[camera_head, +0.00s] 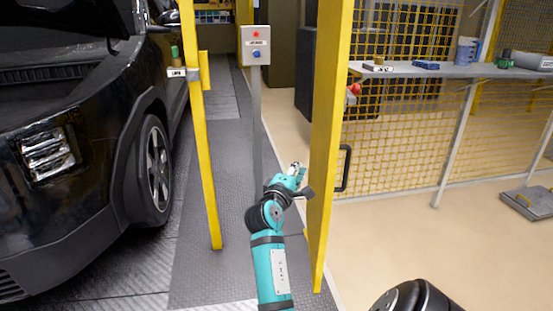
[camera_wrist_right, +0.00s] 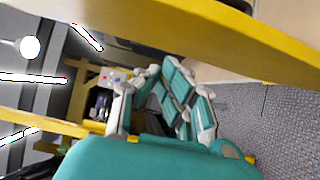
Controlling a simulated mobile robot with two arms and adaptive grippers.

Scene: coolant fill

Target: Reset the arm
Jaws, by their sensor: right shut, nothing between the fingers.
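My right arm, teal and dark grey, reaches up from the bottom middle of the head view. Its gripper (camera_head: 297,172) is at the yellow door frame, just left of the right yellow post (camera_head: 329,130). It is shut and empty. In the right wrist view the teal and grey fingers (camera_wrist_right: 165,95) show, with nothing held between them. My left gripper is not in view.
A button box (camera_head: 256,45) with red and blue buttons stands on a grey post behind the gripper. A thinner yellow post (camera_head: 200,130) is at left, beside a black car (camera_head: 75,110). A shelf (camera_head: 410,70) with small items is behind right. Grey floor lies between the posts.

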